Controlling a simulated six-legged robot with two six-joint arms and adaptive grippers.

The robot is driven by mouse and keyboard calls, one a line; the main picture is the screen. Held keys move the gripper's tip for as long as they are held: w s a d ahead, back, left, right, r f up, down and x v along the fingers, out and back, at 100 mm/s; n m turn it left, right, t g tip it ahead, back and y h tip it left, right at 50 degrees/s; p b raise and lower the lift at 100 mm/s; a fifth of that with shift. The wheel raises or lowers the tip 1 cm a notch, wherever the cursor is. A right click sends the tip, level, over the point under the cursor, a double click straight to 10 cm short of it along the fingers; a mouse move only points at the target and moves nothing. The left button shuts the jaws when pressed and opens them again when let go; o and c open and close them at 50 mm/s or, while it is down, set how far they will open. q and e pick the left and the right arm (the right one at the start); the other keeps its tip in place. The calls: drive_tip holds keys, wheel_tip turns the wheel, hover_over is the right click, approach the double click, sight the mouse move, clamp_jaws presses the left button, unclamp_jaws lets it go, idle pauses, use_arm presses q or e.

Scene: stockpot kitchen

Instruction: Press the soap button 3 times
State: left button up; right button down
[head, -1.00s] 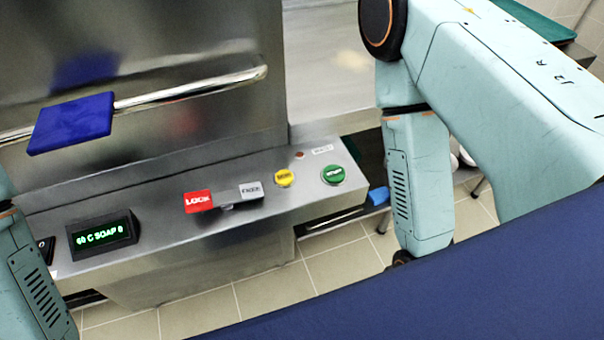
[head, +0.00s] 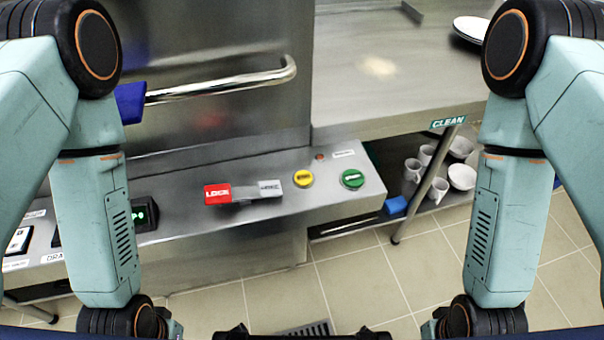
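A round yellow button (head: 303,178) sits on the steel control ledge (head: 215,228), its small label hard to read. A round green button (head: 352,179) is to its right. A small dark display (head: 146,214) with a green digit, seemingly 0, is mostly hidden behind my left arm. Both my arms hang down at the two sides of the head view, and their lower joints reach the bottom edge. The fingers of both grippers cannot be made out. Nothing of mine touches either button.
A red and grey LOCK lever (head: 240,192) is left of the yellow button. A steel handle bar (head: 220,84) with a blue grip (head: 130,102) crosses the machine front. White mugs (head: 412,172) and bowls stand under the CLEAN table at right. Tiled floor is open in front.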

use_arm(q)
drive_tip(key=shift+d+r, duration=0.15)
drive_tip(key=shift+d, duration=0.1)
drive_tip(key=shift+a, duration=0.2)
drive_tip(key=c, duration=0.4)
drive_tip(key=shift+d, duration=0.1)
clamp_jaws()
drive_tip(key=shift+s, duration=0.1)
idle(0.5)
